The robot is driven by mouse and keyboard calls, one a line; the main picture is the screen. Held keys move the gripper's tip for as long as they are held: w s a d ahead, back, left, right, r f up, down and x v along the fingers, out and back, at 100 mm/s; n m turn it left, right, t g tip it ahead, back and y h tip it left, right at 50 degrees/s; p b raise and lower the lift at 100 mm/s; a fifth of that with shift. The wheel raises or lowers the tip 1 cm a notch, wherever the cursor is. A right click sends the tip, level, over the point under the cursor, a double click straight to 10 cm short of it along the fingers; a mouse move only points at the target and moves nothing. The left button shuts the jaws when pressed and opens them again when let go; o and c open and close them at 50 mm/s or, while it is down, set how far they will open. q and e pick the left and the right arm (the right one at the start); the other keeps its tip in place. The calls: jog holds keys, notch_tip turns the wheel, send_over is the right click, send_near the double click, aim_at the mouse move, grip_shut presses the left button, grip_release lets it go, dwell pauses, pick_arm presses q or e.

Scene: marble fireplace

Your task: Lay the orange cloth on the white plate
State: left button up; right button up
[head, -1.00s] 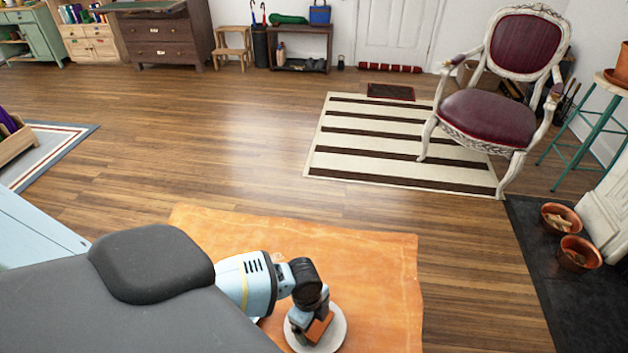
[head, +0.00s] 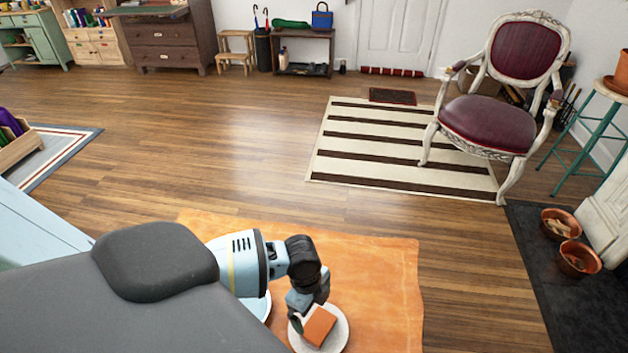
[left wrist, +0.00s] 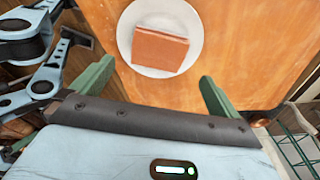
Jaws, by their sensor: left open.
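The orange cloth (head: 320,326), a folded rectangular pad, lies flat on the white plate (head: 341,336). In the left wrist view the cloth (left wrist: 159,50) is inside the rim of the plate (left wrist: 127,45), with plate showing around it. My left gripper (head: 305,309) is just above and beside the cloth and covers part of the plate in the head view. In the left wrist view its two green fingers (left wrist: 156,73) are spread wide, with nothing held between them. My right gripper is not in view.
The plate is on an orange-brown surface (head: 385,285) with free room around it. Beyond are the wooden floor (head: 230,150), a striped rug (head: 350,145) and a burgundy chair (head: 487,120). Terracotta pots (head: 577,260) stand on the dark hearth at right.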

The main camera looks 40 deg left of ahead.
pick_arm(q)
jog(key=shift+s+a+r, duration=0.1)
jog(key=shift+a+r, duration=0.05)
jog(key=shift+r, duration=0.65)
jog(key=shift+a+r, duration=0.1)
jog(key=shift+r, duration=0.65)
jog(key=s+d+f+n+t+h, duration=0.3)
jog(key=s+d+f+n, duration=0.35)
jog(key=s+d, duration=0.5)
jog(key=s+a+n+t+y, duration=0.1)
jog(key=s+n, duration=0.3)
jog(key=s, duration=0.4)
jog(key=s+a+r+n+t+y, duration=0.1)
jog(key=s+n, duration=0.3)
jog(key=s, duration=0.5)
jog(key=shift+a+r+t+y, duration=0.2)
jog(key=shift+a+t+y, duration=0.1)
jog(key=shift+a+t, duration=0.45)
